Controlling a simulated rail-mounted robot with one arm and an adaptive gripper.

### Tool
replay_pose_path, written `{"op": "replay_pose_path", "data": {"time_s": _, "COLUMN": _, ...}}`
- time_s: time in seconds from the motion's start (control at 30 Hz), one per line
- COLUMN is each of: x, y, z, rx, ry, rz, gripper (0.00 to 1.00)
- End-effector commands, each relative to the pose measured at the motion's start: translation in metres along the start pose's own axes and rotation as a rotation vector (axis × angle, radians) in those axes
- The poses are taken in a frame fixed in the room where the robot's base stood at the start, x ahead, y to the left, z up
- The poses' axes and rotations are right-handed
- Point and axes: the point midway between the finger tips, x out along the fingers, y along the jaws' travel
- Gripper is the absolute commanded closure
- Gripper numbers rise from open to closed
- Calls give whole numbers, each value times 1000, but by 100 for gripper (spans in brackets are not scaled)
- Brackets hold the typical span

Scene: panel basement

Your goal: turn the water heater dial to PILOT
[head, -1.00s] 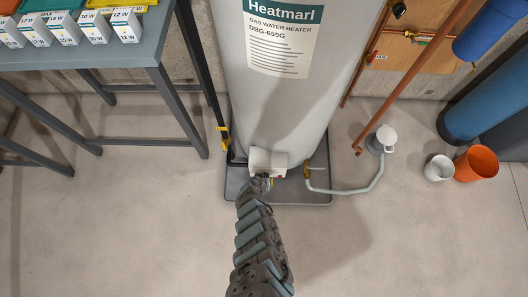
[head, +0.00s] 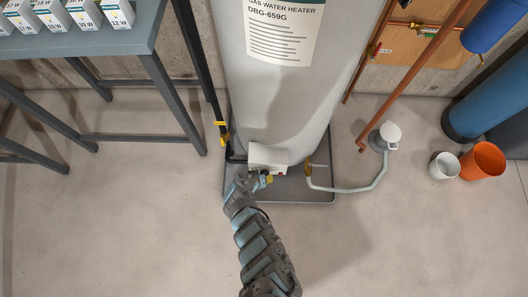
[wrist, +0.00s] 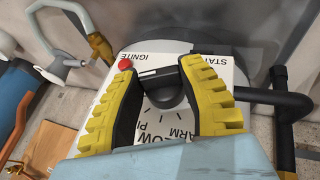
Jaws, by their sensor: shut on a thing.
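The water heater (head: 270,95) is a tall, light-grey tank with a white control box (head: 266,155) low on its front. In the wrist view, the black dial (wrist: 167,90) sits on the box's white face (wrist: 226,72). My gripper (wrist: 160,80) has its two yellow-padded fingers on either side of the dial and is shut on it. Parts of the words PILOT, LOW and WARM show below the dial, partly hidden by my gripper. A red button (wrist: 125,64) by IGNITE is near the left finger. Which label the dial points at is unclear.
A black pipe with a yellow valve handle (head: 223,133) runs left of the heater. A brass drain valve (head: 309,169) with a pale hose is at its right. A grey workbench (head: 120,43) stands left; orange (head: 483,160) and white (head: 443,166) buckets stand right. The front floor is clear.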

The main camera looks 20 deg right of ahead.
Motion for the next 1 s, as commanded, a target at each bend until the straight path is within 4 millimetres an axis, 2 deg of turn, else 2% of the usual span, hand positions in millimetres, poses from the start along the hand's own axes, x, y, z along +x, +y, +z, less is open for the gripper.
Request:
{"op": "replay_pose_path", "data": {"time_s": 0.5, "x": 0, "y": -4, "z": 0, "rx": -67, "ry": 0, "rz": 173, "gripper": 96}}
{"op": "replay_pose_path", "data": {"time_s": 0.93, "x": -2, "y": -2, "z": -1, "rx": -77, "ry": 2, "rz": 198, "gripper": 97}}
{"op": "replay_pose_path", "data": {"time_s": 0.97, "x": -2, "y": -2, "z": -1, "rx": -77, "ry": 3, "rz": 197, "gripper": 57}}
{"op": "replay_pose_path", "data": {"time_s": 1.0, "x": -2, "y": -2, "z": -1, "rx": -77, "ry": 3, "rz": 197, "gripper": 46}}
